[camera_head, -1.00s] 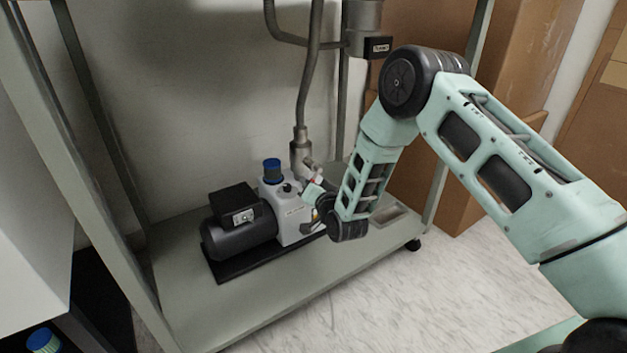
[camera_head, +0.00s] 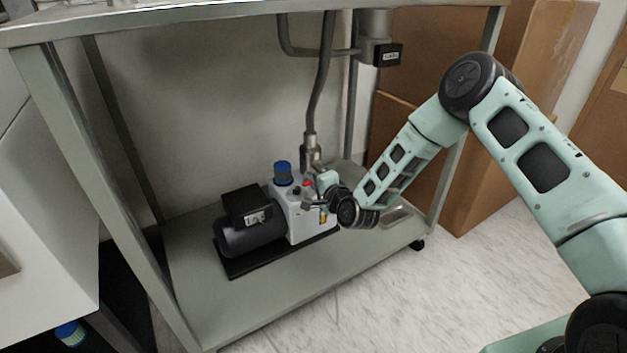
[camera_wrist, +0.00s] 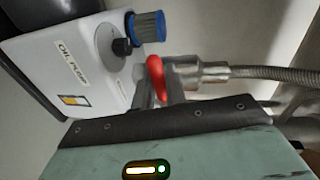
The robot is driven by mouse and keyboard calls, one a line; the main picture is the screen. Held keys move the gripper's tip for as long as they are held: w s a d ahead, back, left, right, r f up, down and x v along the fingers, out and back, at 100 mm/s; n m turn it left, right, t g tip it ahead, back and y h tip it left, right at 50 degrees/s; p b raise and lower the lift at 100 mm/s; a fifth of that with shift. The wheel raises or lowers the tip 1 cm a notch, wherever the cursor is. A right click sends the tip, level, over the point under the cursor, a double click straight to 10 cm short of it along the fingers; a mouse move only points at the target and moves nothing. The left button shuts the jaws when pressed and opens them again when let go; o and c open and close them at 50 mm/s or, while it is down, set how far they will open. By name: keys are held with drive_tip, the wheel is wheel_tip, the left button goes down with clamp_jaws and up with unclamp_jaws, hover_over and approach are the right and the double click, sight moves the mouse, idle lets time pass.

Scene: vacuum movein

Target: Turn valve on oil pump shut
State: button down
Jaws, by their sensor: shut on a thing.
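The white oil pump (camera_head: 311,222) stands on the lower shelf in the head view. Its labelled white housing (camera_wrist: 60,62) fills the upper left of the wrist view. The red valve handle (camera_wrist: 156,78) stands upright in the wrist view, beside the metal fitting (camera_wrist: 205,72) at the pump. A small red part of the handle (camera_head: 307,183) shows in the head view. My gripper (camera_head: 318,192) is at the valve, on the pump's right side. It is shut on the red handle; the exact contact of the fingertips is partly hidden.
A blue-capped filter (camera_head: 283,172) rises from the pump top, close to my gripper. A metal hose (camera_head: 322,85) runs up from the fitting. The shelf front (camera_head: 290,300) is clear.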

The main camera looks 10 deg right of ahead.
drive_tip(key=shift+r+m, duration=0.15)
drive_tip(key=shift+m, duration=0.25)
drive_tip(key=c, duration=1.5)
unclamp_jaws()
drive_tip(key=p+v, duration=0.5)
drive_tip(key=v, duration=1.2)
drive_tip(key=shift+s+d+r, duration=0.15)
drive_tip(key=shift+d, duration=0.1)
